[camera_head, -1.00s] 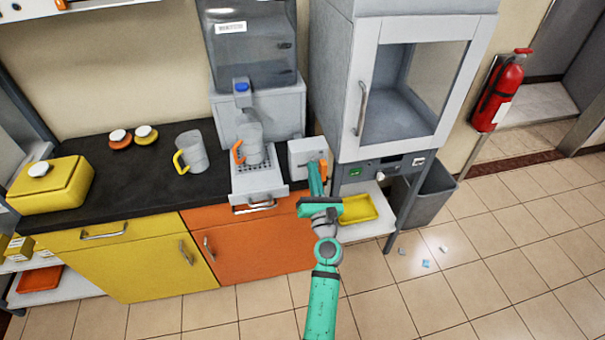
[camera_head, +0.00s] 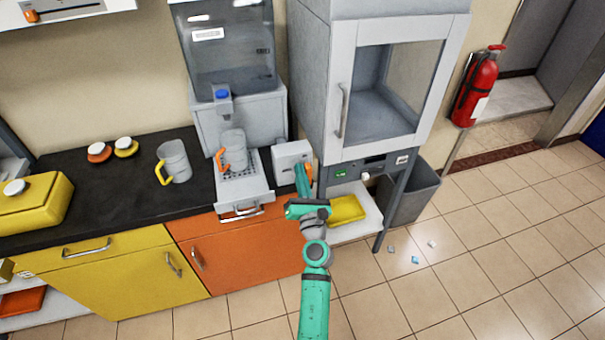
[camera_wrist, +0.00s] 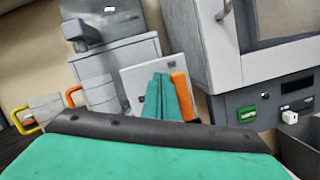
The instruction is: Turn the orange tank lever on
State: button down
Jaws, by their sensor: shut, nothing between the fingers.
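An orange lever (camera_head: 309,172) stands at the right side of a small pale grey box (camera_head: 290,153) on the counter. In the wrist view the lever (camera_wrist: 182,96) looks upright with a slight tilt, at the right part of the box (camera_wrist: 143,78). My gripper (camera_head: 299,168) is shut and empty in front of the box. In the wrist view its teal fingertips (camera_wrist: 160,90) are together, just left of the lever. I cannot tell whether they touch it. The fingers hide part of the box front and perhaps the lever's lower end.
A clear jug with an orange handle (camera_head: 233,150) stands on a grated tray under a dispenser (camera_head: 240,108). A jug with a yellow handle (camera_head: 175,161) is to its left. A grey cabinet (camera_head: 330,90) stands close on the right. Open floor lies in front.

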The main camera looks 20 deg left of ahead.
jog(key=s+a, duration=0.2)
jog(key=shift+s+a+f, duration=0.1)
jog(key=shift+s+a, duration=0.1)
jog(key=shift+a, duration=0.15)
jog(key=s+d, duration=0.2)
jog(key=s, duration=0.7)
jog(key=shift+s+d, duration=0.15)
jog(key=shift+d, duration=0.2)
jog(key=shift+a, duration=0.1)
jog(key=s+d+f+n+g+h, duration=0.1)
jog(key=s+d+n, duration=0.4)
jog(key=s+n, duration=0.7)
jog(key=s+d+f+n+g+h, duration=0.1)
jog(key=s+d+f+n+h, duration=0.3)
jog(key=s+n, duration=0.7)
jog(key=s+d+f+n+g+h, duration=0.1)
jog(key=s+d+n+h, duration=0.3)
jog(key=s, duration=1.4)
jog(key=d+f+n, duration=0.1)
jog(key=d+n, duration=0.3)
jog(key=n, duration=0.4)
jog(key=shift+d+f+n, duration=0.25)
jog(key=shift+f+n, duration=0.05)
